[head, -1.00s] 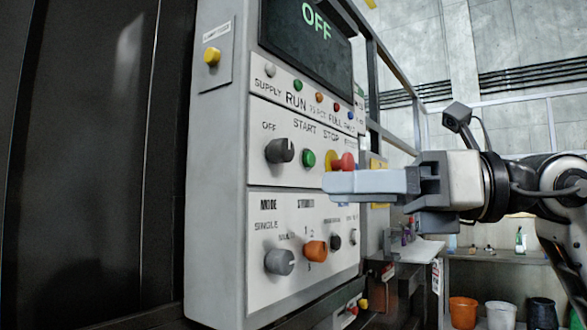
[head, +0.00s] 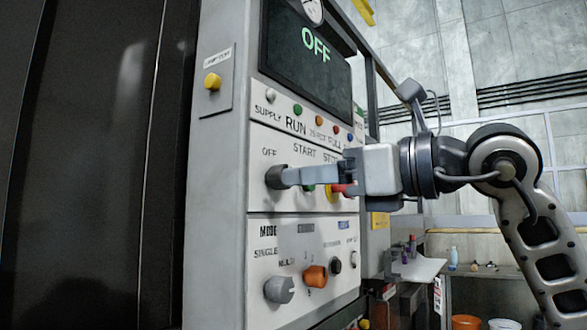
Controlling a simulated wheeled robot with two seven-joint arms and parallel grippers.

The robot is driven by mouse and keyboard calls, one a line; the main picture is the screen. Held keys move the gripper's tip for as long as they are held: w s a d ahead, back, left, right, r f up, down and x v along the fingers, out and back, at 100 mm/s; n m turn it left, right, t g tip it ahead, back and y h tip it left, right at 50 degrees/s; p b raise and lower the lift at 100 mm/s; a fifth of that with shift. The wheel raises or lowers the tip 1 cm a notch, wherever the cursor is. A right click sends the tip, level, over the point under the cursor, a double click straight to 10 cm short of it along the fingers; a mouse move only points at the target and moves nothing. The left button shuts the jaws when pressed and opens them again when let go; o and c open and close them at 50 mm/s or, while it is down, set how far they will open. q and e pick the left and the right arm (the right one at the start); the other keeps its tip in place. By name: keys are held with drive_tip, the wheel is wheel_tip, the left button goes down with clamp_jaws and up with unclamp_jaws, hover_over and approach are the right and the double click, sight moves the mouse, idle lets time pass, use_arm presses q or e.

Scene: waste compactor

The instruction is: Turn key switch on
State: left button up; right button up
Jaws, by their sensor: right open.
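The key switch is the dark grey knob (head: 275,178) under the "OFF" label on the upper-left part of the control panel (head: 256,228). The screen (head: 300,62) above reads "OFF" in green. My right gripper (head: 290,177) comes in from the right, and its fingertips are at the knob's right side, overlapping it in the picture. The jaws are open, and I cannot tell whether they touch or straddle the knob. The gripper partly hides the green start button (head: 309,188) and the red button (head: 341,190). My left gripper is not in view.
A grey knob (head: 279,290) and an orange knob (head: 315,276) sit lower on the panel. A yellow button (head: 212,82) is on the left side. Buckets (head: 466,322) stand on the floor at right.

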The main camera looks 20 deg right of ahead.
sight(279, 177)
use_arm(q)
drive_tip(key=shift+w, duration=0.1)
use_arm(e)
drive_tip(key=shift+x, duration=1.9)
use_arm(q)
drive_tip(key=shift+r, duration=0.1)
use_arm(e)
drive_tip(key=c, duration=1)
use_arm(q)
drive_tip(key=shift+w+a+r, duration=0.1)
use_arm(e)
drive_tip(key=shift+o, duration=0.2)
